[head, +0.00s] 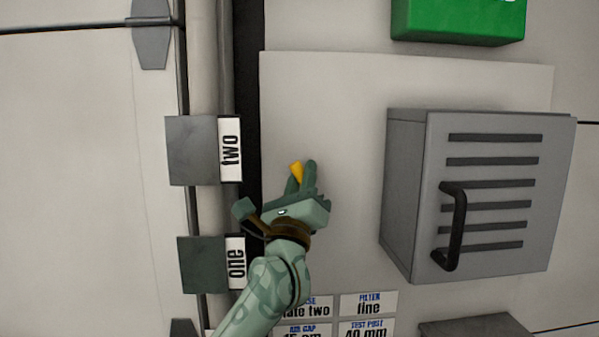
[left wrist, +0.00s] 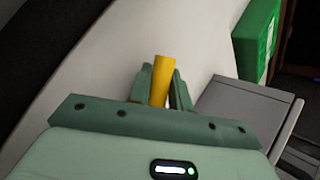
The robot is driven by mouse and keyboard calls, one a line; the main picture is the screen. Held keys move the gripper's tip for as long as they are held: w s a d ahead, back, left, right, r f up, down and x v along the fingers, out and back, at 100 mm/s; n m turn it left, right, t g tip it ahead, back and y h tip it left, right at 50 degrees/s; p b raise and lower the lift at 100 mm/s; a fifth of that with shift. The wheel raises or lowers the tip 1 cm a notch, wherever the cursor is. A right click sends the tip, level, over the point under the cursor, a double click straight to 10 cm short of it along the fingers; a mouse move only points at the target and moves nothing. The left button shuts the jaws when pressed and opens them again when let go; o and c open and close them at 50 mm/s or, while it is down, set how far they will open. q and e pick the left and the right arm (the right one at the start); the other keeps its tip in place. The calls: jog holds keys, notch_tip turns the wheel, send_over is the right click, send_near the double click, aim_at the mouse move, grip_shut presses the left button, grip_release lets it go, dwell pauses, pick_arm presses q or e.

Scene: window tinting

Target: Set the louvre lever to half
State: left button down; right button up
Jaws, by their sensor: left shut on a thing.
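A yellow rod (head: 297,171), which looks like the grip of the louvre lever, stands out in front of the pale panel (head: 340,100). My left gripper (head: 302,180) is shut on it, with one green finger on each side. In the left wrist view the yellow rod (left wrist: 162,80) sits upright between the two fingers of my left gripper (left wrist: 164,92). The lever's base and any position marks are hidden behind the gripper, so its setting cannot be read. My right gripper is not in view.
A grey slatted box (head: 405,200) with a black handle (head: 458,225) juts out to the right. A green box (head: 455,25) is above. Printed labels (head: 368,304) are below. The panel between is clear.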

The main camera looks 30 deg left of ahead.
pick_arm(q)
jog(key=c, duration=1.6)
grip_release()
jog(key=shift+o, duration=0.2)
jog(key=b+v, duration=0.6)
jog(key=v, duration=1)
jog(key=shift+b, duration=0.35)
jog(key=shift+s+d, duration=0.1)
